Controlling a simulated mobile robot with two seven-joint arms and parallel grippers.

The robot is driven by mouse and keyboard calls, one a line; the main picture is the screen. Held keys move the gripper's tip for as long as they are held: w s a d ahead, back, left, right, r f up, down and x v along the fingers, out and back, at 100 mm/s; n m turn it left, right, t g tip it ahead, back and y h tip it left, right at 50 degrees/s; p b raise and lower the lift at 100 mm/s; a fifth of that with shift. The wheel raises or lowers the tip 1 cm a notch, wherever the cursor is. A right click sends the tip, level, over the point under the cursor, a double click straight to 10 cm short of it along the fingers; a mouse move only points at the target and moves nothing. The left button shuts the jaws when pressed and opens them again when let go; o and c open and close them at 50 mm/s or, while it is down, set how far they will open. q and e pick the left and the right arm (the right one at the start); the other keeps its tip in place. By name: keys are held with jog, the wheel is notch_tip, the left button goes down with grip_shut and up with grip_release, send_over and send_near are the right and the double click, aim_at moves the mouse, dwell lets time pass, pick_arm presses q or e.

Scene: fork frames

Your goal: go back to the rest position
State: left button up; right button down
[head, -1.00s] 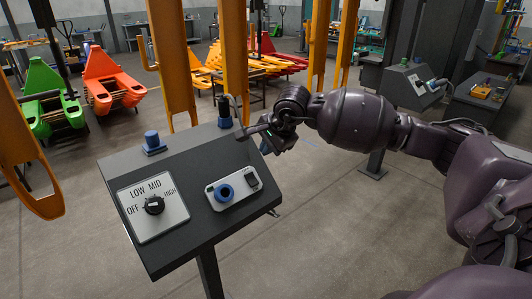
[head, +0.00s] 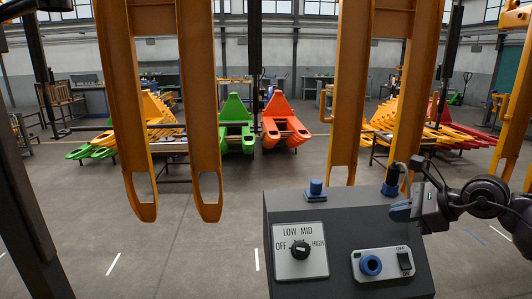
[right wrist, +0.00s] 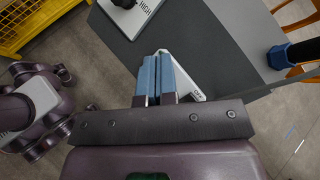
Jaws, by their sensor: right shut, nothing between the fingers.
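My right gripper (head: 402,210) comes in from the right and hangs by the upper right part of the dark grey control panel (head: 340,235), just below a blue cable plug. In the right wrist view its two blue fingers (right wrist: 157,78) are together, with nothing between them. They overlap the white switch plate in that view; whether they touch the panel cannot be told. My left gripper is not in view.
Open floor (head: 190,255) lies to the left.

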jog(key=a+r+m+t+y, duration=0.2)
jog(key=a+r+m+y, duration=0.1)
jog(key=a+m+y, duration=0.35)
jog(key=s+d+f+m+t+h, duration=0.4)
jog(key=f+m, duration=0.5)
jog(key=m, duration=0.7)
jog(key=s+d+f+m+t+h, duration=0.1)
jog(key=f+m+t+h, duration=0.3)
jog(key=f+m+h, duration=0.8)
jog(key=s+f+m+g+y, duration=0.1)
jog(key=s+f+m+g, duration=0.5)
jog(key=s+f+m, duration=0.8)
jog(key=s+f, duration=0.4)
jog(key=s, duration=0.4)
jog(key=shift+a, duration=0.15)
